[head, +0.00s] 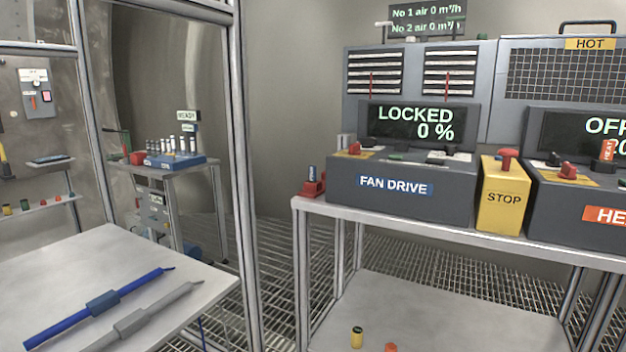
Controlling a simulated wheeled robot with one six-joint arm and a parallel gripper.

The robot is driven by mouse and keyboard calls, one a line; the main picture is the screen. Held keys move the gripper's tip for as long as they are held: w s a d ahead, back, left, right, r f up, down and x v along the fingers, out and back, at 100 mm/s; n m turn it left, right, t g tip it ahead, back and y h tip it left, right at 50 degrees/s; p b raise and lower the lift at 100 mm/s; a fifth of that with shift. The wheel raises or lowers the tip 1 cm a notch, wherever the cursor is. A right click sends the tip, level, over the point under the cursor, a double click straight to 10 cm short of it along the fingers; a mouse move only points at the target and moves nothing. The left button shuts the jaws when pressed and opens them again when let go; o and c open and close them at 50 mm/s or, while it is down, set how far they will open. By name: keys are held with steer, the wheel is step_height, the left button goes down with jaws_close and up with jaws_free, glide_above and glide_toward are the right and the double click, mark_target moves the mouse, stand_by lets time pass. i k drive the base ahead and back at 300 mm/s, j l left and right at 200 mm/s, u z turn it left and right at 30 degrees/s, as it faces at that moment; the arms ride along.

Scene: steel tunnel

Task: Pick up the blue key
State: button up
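I cannot make out anything that is clearly a blue key. A small red block (312,186) with a dark bluish upright piece (311,172) stands at the left end of the fan drive bench; it is too small to tell what it is. A long blue rod (95,308) with a thick blue sleeve lies on the near left table, beside a similar grey rod (150,318). My gripper is not in view.
The fan drive console (400,188), reading LOCKED 0 %, stands on the bench (450,222) beside a yellow STOP box (503,197). A metal post (240,150) rises between bench and left table (75,262). A blue rack (175,161) holds several vials behind.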

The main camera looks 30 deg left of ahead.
mark_target(312, 168)
steer(key=i, duration=0.4)
steer(key=i+u, duration=0.3)
steer(key=u, duration=0.15)
steer(key=i+l+u, duration=0.15)
steer(key=u, duration=0.25)
steer(key=i, duration=0.1)
